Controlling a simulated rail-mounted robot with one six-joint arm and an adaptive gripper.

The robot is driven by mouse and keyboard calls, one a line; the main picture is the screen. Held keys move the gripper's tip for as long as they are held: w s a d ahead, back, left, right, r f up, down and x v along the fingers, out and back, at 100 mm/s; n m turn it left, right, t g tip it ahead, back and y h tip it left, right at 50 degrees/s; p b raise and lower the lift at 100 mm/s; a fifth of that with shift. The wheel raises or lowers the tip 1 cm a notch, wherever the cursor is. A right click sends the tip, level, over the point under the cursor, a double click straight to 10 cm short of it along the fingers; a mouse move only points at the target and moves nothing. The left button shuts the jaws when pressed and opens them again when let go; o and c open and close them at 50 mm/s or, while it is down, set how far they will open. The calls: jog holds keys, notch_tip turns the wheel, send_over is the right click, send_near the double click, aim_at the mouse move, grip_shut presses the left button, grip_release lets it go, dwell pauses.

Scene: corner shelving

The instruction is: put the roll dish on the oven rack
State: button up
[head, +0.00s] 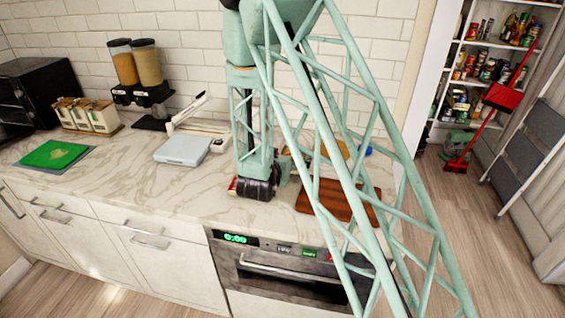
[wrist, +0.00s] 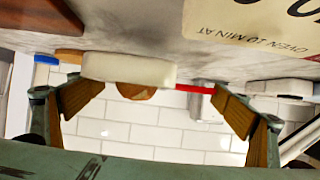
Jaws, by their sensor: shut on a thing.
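In the wrist view, where the counter is at the top and the wall tiles below, a white dish (wrist: 128,68) with a tan roll (wrist: 137,92) shows between my fingers, near the left one. My gripper (wrist: 160,92) is shut on this roll dish, its brown-padded fingers far apart. Contact at the right finger is not clear. In the head view, my gripper (head: 255,190) is low at the counter's front part, and the dish is hidden there. The oven (head: 300,268) is below with its door closed. No rack shows.
A printed card (wrist: 265,22) reading "OVEN 10 MIN AT" is near my gripper. A brown board (head: 335,198) lies to the right on the counter. A white scale (head: 183,150), dispensers (head: 135,62) and a green board (head: 53,154) are left. The marble counter (head: 130,185) is clear between them.

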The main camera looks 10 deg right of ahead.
jog(key=shift+f, duration=1.4)
jog(key=shift+f+b, duration=0.2)
jog(key=shift+b, duration=0.25)
jog(key=o, duration=0.8)
jog(key=shift+o, duration=0.2)
jog(key=shift+r, duration=0.2)
jog(key=shift+p+v, duration=0.6)
jog(key=shift+v, duration=5.4)
jog(key=shift+a+r, duration=0.1)
jog(key=shift+r, duration=0.1)
